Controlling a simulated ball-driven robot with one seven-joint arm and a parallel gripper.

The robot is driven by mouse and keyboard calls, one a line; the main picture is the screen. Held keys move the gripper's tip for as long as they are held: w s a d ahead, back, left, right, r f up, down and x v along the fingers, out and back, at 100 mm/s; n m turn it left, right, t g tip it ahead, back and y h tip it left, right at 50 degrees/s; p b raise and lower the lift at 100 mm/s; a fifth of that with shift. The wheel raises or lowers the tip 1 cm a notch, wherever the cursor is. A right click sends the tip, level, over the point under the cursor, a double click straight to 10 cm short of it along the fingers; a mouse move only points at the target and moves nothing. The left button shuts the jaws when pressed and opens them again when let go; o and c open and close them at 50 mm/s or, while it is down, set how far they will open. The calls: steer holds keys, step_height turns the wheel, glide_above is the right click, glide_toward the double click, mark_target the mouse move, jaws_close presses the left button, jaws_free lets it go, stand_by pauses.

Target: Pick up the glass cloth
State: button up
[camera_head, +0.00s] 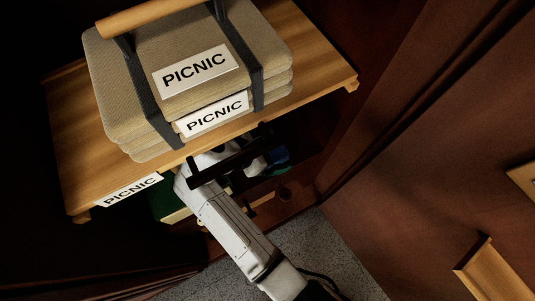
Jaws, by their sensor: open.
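I cannot pick out a glass cloth for sure in the head view. Below the wooden shelf, in shadow, there are a blue item (277,155) and a dark green item (165,203), both partly hidden and too dark to name. My gripper (229,152) is open at the front edge of the shelf, by the dark space beneath it. I see nothing held in it. My white arm hides part of the lower space.
Folded beige picnic blankets (190,70) with dark straps and a wooden handle lie on the wooden shelf (318,85), which overhangs my gripper. A brown panel (420,150) stands close on the right. Grey floor (320,250) shows below.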

steer(key=c, duration=1.1)
steer(key=shift+o, duration=0.2)
steer(key=shift+r, duration=0.1)
